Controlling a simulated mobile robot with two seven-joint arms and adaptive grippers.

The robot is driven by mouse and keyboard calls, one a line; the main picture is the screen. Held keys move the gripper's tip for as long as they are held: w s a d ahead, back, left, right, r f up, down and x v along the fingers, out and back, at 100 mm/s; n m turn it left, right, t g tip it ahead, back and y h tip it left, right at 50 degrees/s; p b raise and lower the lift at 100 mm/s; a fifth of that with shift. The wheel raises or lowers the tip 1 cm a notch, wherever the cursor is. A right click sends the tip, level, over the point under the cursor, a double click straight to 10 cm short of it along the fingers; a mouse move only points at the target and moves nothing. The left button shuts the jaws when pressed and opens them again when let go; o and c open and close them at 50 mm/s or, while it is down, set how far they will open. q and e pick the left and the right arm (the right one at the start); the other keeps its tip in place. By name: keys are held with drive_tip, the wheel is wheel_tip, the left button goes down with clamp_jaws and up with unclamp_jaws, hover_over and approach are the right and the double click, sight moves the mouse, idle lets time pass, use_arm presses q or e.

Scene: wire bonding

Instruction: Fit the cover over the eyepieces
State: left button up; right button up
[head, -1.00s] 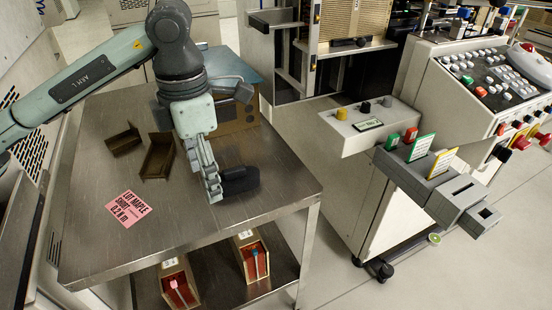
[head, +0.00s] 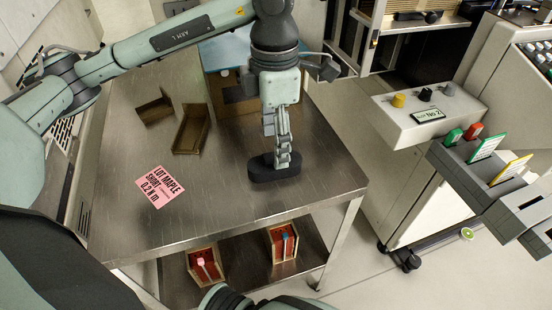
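A black rounded oblong piece (head: 262,173), which looks like the cover, rests on the steel cart top near its right front. My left gripper (head: 284,158) points down at it. One finger overlaps the near side of the piece; the other finger's tip is hidden, so whether the fingers are shut on the piece cannot be told. No eyepieces can be made out. My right gripper is not in view; only part of my own arm shows at the bottom edge.
The steel cart top (head: 120,225) holds a pink label (head: 160,186), two brown open trays (head: 191,133) and a blue-topped box (head: 228,52) at the back. Small red-lined boxes (head: 284,243) stand on the lower shelf. A grey control box (head: 400,118) stands right, across an open gap.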

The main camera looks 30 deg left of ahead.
sight(261, 170)
use_arm(q)
wheel_tip(261, 170, down, 5)
drive_tip(key=shift+s+r, duration=0.15)
drive_tip(key=c, duration=1.1)
drive_tip(key=shift+r, duration=0.1)
